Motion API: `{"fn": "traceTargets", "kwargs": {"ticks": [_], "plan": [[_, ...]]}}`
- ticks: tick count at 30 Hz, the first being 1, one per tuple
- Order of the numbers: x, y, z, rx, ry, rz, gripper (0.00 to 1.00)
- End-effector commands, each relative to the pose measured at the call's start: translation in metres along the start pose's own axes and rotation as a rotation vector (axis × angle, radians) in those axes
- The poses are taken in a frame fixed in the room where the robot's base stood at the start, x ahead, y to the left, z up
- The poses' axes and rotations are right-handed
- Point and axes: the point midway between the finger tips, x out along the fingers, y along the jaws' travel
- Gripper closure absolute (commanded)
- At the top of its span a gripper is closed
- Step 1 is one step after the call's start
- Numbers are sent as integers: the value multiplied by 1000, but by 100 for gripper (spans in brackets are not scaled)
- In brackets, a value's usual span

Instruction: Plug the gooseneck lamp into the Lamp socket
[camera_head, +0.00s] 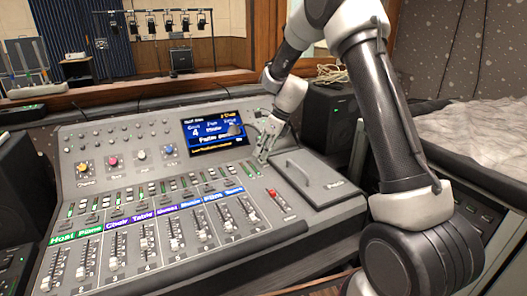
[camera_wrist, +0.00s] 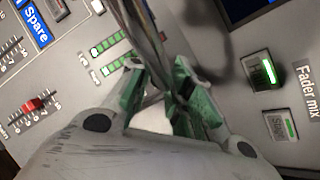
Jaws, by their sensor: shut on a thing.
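My gripper (camera_head: 264,150) is at the upper right of the lighting desk, just right of the display and close over the panel. In the wrist view my gripper (camera_wrist: 158,88) is shut, its green-padded fingers on either side of a thin, dark, blurred stem that I take to be the gooseneck lamp (camera_wrist: 147,42). The stem runs upward from the fingers. In the head view a small dark shape in front of the screen looks like the lamp's head (camera_head: 236,130). The lamp's plug end and the Lamp socket cannot be made out; the fingers may hide them.
The lit display (camera_head: 213,131) stands left of my gripper. A grey lid with a handle (camera_head: 308,178) lies to the right. Rows of faders fill the front, with a red fader (camera_head: 272,193) nearby. In the wrist view a lit button (camera_wrist: 262,69) sits beside the "Fader mix" label.

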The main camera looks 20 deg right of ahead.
Motion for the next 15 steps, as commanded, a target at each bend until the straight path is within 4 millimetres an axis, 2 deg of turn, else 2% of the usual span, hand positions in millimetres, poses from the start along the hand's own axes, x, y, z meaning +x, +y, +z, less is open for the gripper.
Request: {"fn": "traceTargets", "kwargs": {"ticks": [1, 15], "plan": [[5, 7, 0, 4, 4, 18, 100], [-3, 6, 4, 2, -1, 13, 100]]}}
